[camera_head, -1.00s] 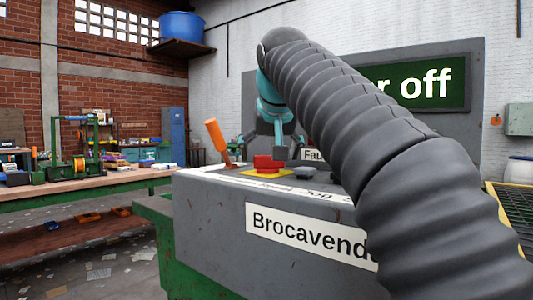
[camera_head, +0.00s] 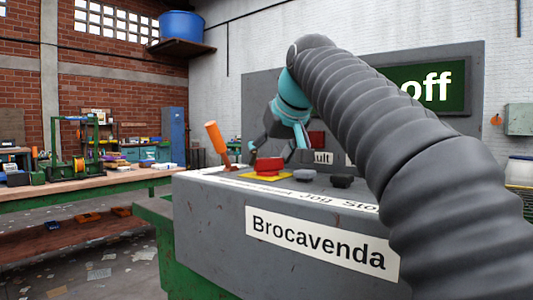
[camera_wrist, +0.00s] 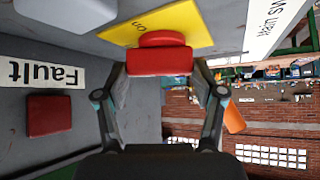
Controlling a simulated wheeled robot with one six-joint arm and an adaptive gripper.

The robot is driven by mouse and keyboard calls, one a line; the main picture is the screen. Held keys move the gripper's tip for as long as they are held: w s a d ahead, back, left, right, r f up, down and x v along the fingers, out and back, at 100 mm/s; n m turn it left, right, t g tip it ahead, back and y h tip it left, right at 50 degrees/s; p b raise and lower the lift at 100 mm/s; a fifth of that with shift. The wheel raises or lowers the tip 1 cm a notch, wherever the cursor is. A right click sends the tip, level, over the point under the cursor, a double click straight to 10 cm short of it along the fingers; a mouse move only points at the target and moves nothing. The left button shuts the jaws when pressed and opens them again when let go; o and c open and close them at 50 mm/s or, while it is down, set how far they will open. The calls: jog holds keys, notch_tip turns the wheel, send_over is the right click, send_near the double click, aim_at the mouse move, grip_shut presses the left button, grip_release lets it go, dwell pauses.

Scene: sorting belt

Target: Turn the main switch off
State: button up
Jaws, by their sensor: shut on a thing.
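The main switch is a red knob (camera_head: 268,164) on a yellow plate (camera_head: 256,176) atop the grey console (camera_head: 215,217). The wrist view shows the knob (camera_wrist: 160,58) upside down, with "on" on the yellow plate (camera_wrist: 185,22) and a "Main SW" label (camera_wrist: 272,22) beside it. My gripper (camera_wrist: 160,76) has a finger at each end of the knob and is shut on it. In the head view my gripper (camera_head: 277,150) is above and behind the knob. The sign (camera_head: 435,88) behind is partly hidden by my arm; "off" is readable.
An orange-handled lever (camera_head: 216,138) stands left of the switch. A grey button (camera_head: 304,175) and a black button (camera_head: 341,181) lie to its right. A red block (camera_wrist: 49,115) with a "Fault" label (camera_wrist: 42,73) is on the panel behind.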

jog(key=n+g+y, duration=0.1)
jog(key=n, duration=0.1)
jog(key=n+g+y, duration=0.1)
jog(key=n+y, duration=0.1)
jog(key=n, duration=0.1)
jog(key=shift+w+d+g, duration=0.15)
jog(key=shift+w+g, duration=0.05)
jog(key=shift+g, duration=0.1)
jog(key=shift+n+y, duration=0.3)
jog(key=shift+n, duration=0.1)
jog(key=o, duration=1.1)
jog(key=shift+o, duration=0.2)
jog(key=shift+v, duration=1.4)
jog(key=s+d, duration=0.2)
jog(key=d, duration=0.1)
jog(key=s+d, duration=0.2)
jog(key=d, duration=0.1)
jog(key=s+d, duration=0.3)
jog(key=shift+s+d, duration=0.15)
jog(key=shift+d, duration=0.2)
